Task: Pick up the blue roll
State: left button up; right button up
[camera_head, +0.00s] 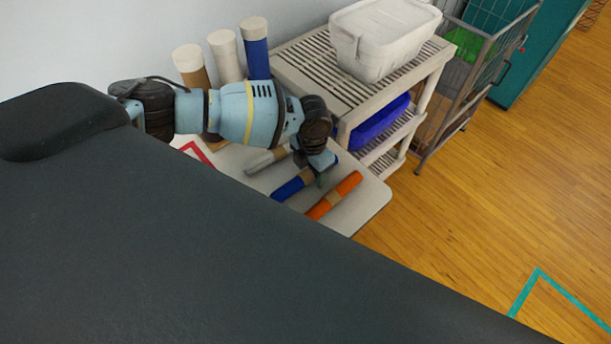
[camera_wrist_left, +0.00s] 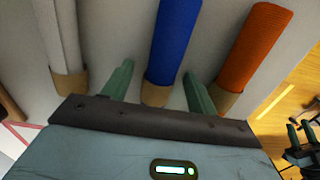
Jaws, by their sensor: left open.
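A blue roll with a tan band (camera_head: 288,188) lies on the pale table between a grey-white roll (camera_head: 265,160) and an orange roll (camera_head: 335,195). In the left wrist view the blue roll (camera_wrist_left: 172,40) runs away from me, its tan end close to the gripper. My left gripper (camera_head: 318,175) is over the table at the blue roll. Its green fingers (camera_wrist_left: 159,69) are apart, one on each side of the roll; whether they touch it I cannot tell. My right gripper (camera_wrist_left: 301,131) shows small at the right edge, its fingers apart and empty.
Three rolls stand upright behind my left arm, one of them blue (camera_head: 257,58). A slatted shelf unit (camera_head: 350,100) with a white bin (camera_head: 385,40) on top and a blue bin (camera_head: 380,122) below stands beside the table (camera_head: 370,205).

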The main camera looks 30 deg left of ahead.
pick_arm(q)
jog(key=c, duration=1.1)
jog(key=shift+o, duration=0.2)
jog(key=shift+r, duration=0.1)
notch_tip(320, 180, up, 10)
